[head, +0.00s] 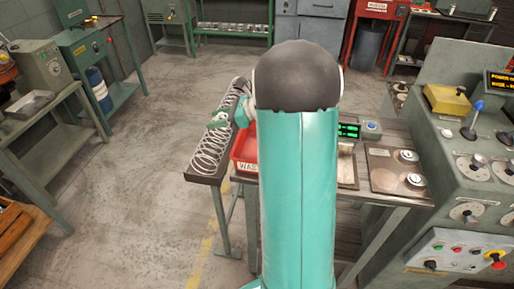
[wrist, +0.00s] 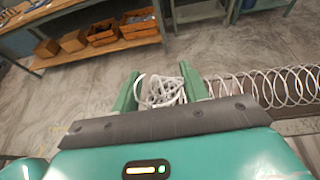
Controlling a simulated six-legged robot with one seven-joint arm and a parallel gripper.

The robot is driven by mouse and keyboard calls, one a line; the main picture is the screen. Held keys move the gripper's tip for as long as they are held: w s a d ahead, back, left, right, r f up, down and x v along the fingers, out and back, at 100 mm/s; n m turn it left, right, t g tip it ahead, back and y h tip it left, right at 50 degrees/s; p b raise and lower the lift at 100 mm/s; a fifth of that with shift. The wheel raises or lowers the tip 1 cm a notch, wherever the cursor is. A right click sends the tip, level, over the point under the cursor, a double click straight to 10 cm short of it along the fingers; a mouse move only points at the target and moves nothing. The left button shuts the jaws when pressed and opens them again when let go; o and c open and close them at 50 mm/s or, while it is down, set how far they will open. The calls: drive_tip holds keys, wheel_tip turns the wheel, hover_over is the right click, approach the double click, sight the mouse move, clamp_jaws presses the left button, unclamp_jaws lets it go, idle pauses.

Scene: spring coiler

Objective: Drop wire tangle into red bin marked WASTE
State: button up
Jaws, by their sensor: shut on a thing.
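A white wire tangle (wrist: 162,92) sits between the two green fingers of my gripper (wrist: 160,86) in the wrist view, and the fingers are shut on it. In the head view my gripper (head: 220,118) is small, left of my arm, above the dark tray with the long coil. The tangle is hard to make out there. The red bin (head: 243,149) stands just right of the gripper and nearer the camera. Its label shows only "WAS"; my arm hides the rest of it.
A long wire coil (head: 210,152) lies on the bench's left end and shows right of the fingers in the wrist view (wrist: 268,88). Metal plates (head: 392,170) lie on the bench at right, beside the control console (head: 470,165).

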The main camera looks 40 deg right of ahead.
drive_tip(key=s+d+r+n+g+y, duration=0.1)
drive_tip(key=s+d, duration=0.7)
drive_tip(key=d, duration=0.1)
drive_tip(key=shift+d+f, duration=0.1)
drive_tip(key=shift+f, duration=2.7)
drive_tip(key=o, duration=1.1)
drive_tip(key=shift+c, duration=0.2)
drive_tip(key=v, duration=1.3)
drive_tip(key=shift+s+d, duration=0.2)
drive_tip(key=shift+d, duration=0.15)
